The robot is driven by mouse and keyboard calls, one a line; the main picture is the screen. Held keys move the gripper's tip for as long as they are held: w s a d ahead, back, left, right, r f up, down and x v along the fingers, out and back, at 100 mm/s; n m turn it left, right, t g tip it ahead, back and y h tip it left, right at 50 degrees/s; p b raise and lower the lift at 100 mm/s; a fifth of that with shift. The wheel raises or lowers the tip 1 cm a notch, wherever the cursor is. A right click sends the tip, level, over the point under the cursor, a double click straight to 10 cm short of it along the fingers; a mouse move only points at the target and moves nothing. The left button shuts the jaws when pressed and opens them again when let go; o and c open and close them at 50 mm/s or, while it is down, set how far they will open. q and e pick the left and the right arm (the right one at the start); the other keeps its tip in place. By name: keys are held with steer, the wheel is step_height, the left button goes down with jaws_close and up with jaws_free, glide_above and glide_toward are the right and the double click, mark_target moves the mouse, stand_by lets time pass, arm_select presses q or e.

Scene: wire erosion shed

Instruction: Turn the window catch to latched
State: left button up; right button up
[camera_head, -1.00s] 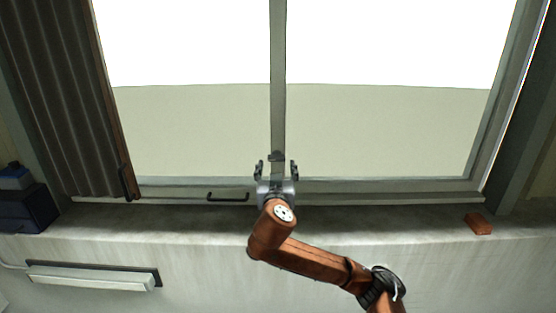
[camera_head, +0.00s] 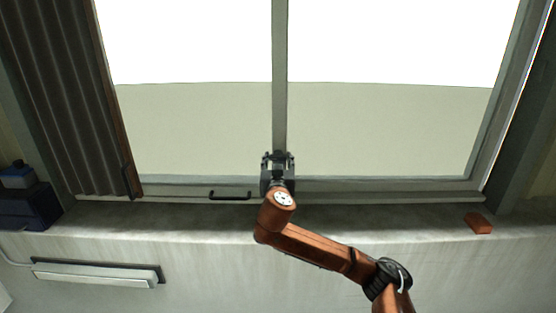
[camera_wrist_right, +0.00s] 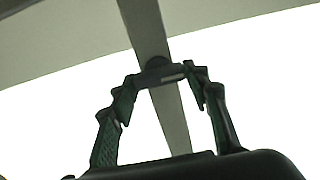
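The window catch sits on the upright middle bar (camera_head: 279,95) of the window, near its lower end. In the head view my right gripper (camera_head: 278,157) is in front of that spot and mostly hides the catch. In the right wrist view the catch (camera_wrist_right: 158,70) is a dark boss with a short grey lever lying across the bar. The two fingers of my right gripper (camera_wrist_right: 162,82) lean inward, one at each end of the lever, and appear closed on it. Whether the catch is latched I cannot tell. My left gripper is not in view.
A black pull handle (camera_head: 230,195) is on the lower window frame. A reddish block (camera_head: 478,223) lies on the sill at the right. A dark blue box (camera_head: 27,206) and a ribbed curtain (camera_head: 70,110) are at the left. A pale fixture (camera_head: 97,275) is on the wall below.

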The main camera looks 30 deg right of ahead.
steer(key=c, duration=0.6)
